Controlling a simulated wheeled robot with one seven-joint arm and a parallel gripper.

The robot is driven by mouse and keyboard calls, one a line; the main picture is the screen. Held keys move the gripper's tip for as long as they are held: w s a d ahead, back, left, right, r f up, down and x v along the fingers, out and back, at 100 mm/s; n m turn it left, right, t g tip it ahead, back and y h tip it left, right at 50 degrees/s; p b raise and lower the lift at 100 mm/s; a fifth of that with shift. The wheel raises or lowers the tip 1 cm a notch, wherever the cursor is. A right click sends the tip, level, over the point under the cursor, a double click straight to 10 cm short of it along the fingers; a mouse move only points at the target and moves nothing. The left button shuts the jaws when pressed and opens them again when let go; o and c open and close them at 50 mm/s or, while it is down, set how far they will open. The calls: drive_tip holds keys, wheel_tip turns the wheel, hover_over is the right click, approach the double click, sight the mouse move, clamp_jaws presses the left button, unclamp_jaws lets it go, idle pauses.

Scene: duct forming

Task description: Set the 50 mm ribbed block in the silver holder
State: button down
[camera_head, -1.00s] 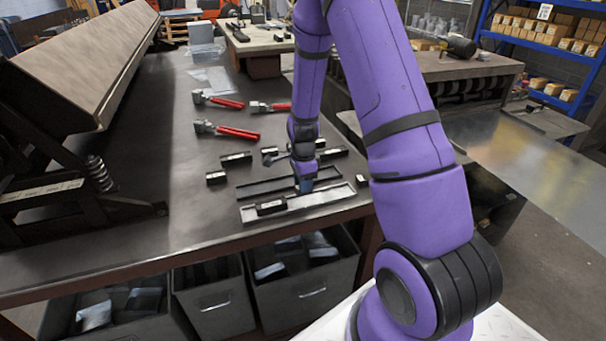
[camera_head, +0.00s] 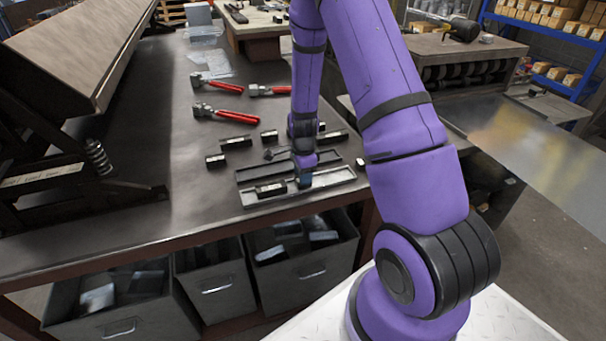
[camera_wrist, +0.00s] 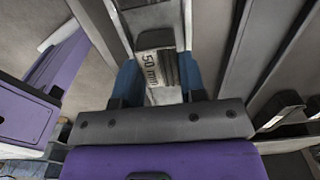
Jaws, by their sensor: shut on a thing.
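The 50 mm ribbed block (camera_wrist: 157,66) shows its white "50 mm" label and dark ribbed side in the wrist view. My gripper (camera_wrist: 158,80) is shut on it, with a blue fingertip on each side. In the head view my gripper (camera_head: 304,181) points down at the silver holder (camera_head: 335,179), right of its middle. In the wrist view the block lies between the walls of the silver holder (camera_wrist: 187,22). I cannot tell whether it rests on the floor of the holder. Another black block (camera_head: 270,189) sits in the holder's left part.
A dark holder (camera_head: 253,174) lies just behind the silver one. Several black blocks (camera_head: 236,142) stand behind it. Red-handled clamps (camera_head: 238,117) lie farther back. A large forming machine (camera_head: 85,60) stands at left. Grey bins (camera_head: 305,265) are below the table's front edge.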

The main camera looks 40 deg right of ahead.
drive_tip(key=c, duration=0.6)
unclamp_jaws()
drive_tip(key=s+a+r+n+t, duration=0.1)
drive_tip(key=s+a+r+n, duration=0.15)
drive_tip(key=r, duration=0.85)
drive_tip(key=s+a+r+n, duration=0.1)
drive_tip(key=a+r+n, duration=0.15)
drive_tip(key=r, duration=0.95)
drive_tip(key=s+a+r+n+t, duration=0.2)
drive_tip(key=s+a+r+n, duration=0.2)
drive_tip(key=s+r+n, duration=0.4)
drive_tip(key=s+a+r+n+t, duration=0.2)
drive_tip(key=s+a+r+n, duration=0.2)
drive_tip(key=s+r+n, duration=0.4)
drive_tip(key=s+r, duration=0.1)
drive_tip(key=s, duration=0.6)
drive_tip(key=shift+r, duration=0.3)
